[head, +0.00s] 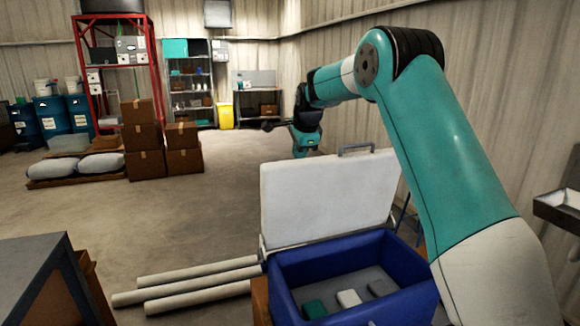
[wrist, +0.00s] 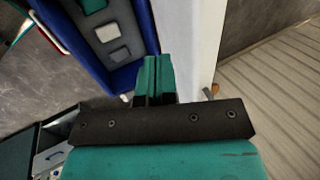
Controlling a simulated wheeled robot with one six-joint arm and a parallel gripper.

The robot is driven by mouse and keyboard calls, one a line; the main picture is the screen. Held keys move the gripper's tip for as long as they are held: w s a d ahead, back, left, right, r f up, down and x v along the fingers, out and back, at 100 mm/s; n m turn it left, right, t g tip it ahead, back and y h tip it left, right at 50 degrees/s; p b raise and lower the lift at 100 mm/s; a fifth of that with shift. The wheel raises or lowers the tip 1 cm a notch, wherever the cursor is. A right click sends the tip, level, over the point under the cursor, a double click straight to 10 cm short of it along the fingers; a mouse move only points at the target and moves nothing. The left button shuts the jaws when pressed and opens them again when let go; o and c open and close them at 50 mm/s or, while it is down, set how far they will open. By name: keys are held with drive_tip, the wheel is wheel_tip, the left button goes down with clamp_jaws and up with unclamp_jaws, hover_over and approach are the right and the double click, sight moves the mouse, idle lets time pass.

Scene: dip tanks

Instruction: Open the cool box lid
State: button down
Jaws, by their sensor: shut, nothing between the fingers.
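The blue cool box (head: 345,277) stands at the lower middle of the head view, and its blue wall (wrist: 122,77) shows at the top of the wrist view. Its white lid (head: 325,200) is raised and leans back, with a grey handle (head: 356,149) on its top edge. The lid's pale side also shows in the wrist view (wrist: 192,45). Inside lie a green block (head: 314,309), a white block (head: 348,298) and a grey block (head: 377,288). My gripper (wrist: 153,60) is shut and empty, close beside the lid in the wrist view; whether they touch I cannot tell.
White pipes (head: 190,283) lie on the floor left of the box. A dark cabinet (head: 40,280) stands at the lower left. Stacked cartons (head: 145,140) and a red rack (head: 115,75) are farther back. The middle floor is clear. A corrugated wall runs along the right.

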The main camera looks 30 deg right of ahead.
sight(290, 167)
drive_tip(key=p+x, duration=0.1)
drive_tip(key=x, duration=0.2)
drive_tip(key=w+p+x, duration=0.1)
drive_tip(key=p+x, duration=0.1)
drive_tip(key=x, duration=0.1)
drive_tip(key=p+x, duration=0.2)
drive_tip(key=x, duration=0.1)
drive_tip(key=shift+w+d+r, duration=0.1)
drive_tip(key=shift+w+r, duration=0.1)
drive_tip(key=shift+w, duration=0.25)
drive_tip(key=shift+w+d+p, duration=0.25)
drive_tip(key=shift+w+p, duration=0.4)
drive_tip(key=shift+w, duration=0.4)
